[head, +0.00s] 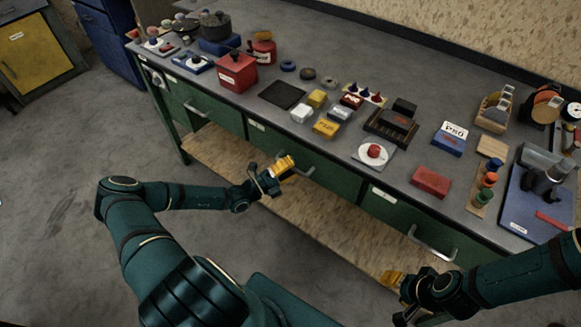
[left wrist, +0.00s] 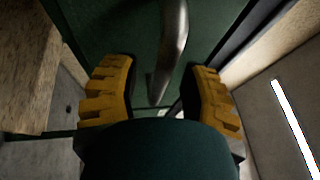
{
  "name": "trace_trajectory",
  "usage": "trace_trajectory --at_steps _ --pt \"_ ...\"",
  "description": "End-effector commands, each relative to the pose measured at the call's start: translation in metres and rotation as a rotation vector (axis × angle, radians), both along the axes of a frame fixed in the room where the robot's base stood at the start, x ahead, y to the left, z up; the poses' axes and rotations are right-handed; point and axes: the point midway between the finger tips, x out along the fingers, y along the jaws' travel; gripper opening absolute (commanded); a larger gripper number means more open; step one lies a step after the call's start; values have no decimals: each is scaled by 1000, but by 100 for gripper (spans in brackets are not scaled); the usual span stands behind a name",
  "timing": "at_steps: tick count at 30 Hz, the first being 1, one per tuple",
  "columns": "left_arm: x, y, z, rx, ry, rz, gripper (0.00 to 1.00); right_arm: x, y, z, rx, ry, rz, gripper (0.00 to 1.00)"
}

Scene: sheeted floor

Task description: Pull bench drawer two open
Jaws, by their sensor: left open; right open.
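The green bench has a row of green drawers with metal bar handles under its top. The middle drawer (head: 330,178) looks shut, and its handle (head: 306,173) is partly hidden behind my left gripper (head: 285,165). In the left wrist view the handle (left wrist: 173,50) lies between the yellow fingertips of my open left gripper (left wrist: 163,92), with gaps on both sides. My right gripper (head: 393,282) is low, in front of the right drawer (head: 390,208), and holds nothing that I can see.
The left drawer handle (head: 197,108) and right drawer handle (head: 433,244) stick out from the front. A wooden lower shelf (head: 235,165) runs beneath. The bench top (head: 330,75) carries many items, including a red box (head: 236,72) and a plate (head: 374,155). Open floor lies at left.

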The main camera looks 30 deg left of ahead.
Motion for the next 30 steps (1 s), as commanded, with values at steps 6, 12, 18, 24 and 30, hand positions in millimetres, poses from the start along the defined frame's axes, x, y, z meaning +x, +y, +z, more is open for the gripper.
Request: trace_trajectory --at_steps 6,12,18,24,30 --pt "0 0 0 0 0 0 4 0 0 0 0 0 0 47" --pt "0 0 0 0 0 0 0 0 0 0 0 0 0 47" --pt "-3 0 1 1 0 0 0 0 0 1 0 0 0 47" --pt "-23 2 2 0 1 0 0 -2 0 11 1 4 0 47" --pt "-65 5 4 -1 3 0 0 0 0 27 0 0 -3 47"
